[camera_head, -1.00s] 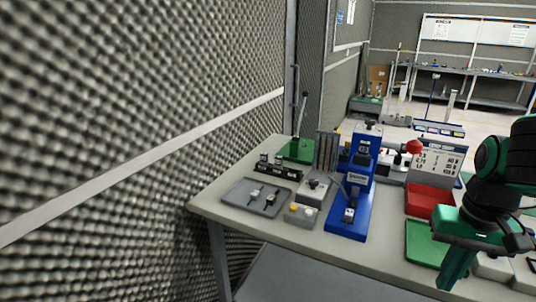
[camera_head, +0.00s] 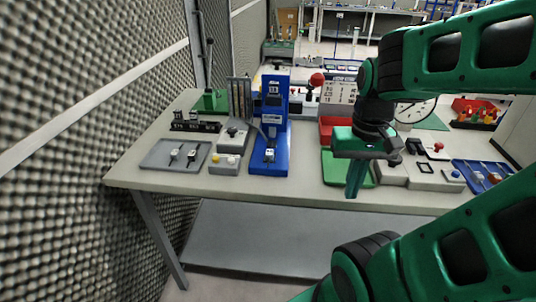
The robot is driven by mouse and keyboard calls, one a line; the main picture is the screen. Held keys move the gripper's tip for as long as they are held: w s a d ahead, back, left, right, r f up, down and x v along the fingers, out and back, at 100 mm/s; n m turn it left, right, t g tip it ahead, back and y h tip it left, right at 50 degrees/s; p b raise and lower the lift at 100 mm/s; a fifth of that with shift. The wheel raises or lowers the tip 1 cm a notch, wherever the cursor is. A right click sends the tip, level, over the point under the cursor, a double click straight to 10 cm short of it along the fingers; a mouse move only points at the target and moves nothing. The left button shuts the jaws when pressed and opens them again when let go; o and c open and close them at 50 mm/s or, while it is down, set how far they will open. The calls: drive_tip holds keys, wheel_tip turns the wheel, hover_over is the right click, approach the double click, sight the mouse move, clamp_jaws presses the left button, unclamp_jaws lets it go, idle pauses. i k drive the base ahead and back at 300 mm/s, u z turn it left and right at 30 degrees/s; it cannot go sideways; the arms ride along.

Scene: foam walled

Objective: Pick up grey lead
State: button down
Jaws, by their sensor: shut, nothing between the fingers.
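Two small leads with light and dark parts, one on the left (camera_head: 174,154) and one on the right (camera_head: 191,157), lie apart on a grey tray (camera_head: 150,160) at the table's left end. They are too small for me to tell surely which is the grey lead. My gripper (camera_head: 353,192) points down with its green fingers together and nothing between them. It hangs in front of the green tray (camera_head: 331,170), well to the right of the leads.
A blue press (camera_head: 270,125) stands on the table (camera_head: 300,192) between the tray and my gripper. Grey boxes (camera_head: 232,140), a green lever stand (camera_head: 210,102) and a red bin (camera_head: 330,128) are nearby. A foam wall (camera_head: 60,120) borders the left side.

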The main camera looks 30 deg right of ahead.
sight(270, 152)
drive_tip(key=u, duration=0.9)
drive_tip(key=k, duration=1.35)
drive_tip(key=u, duration=0.1)
drive_tip(key=i, duration=0.5)
drive_tip(key=u, duration=0.05)
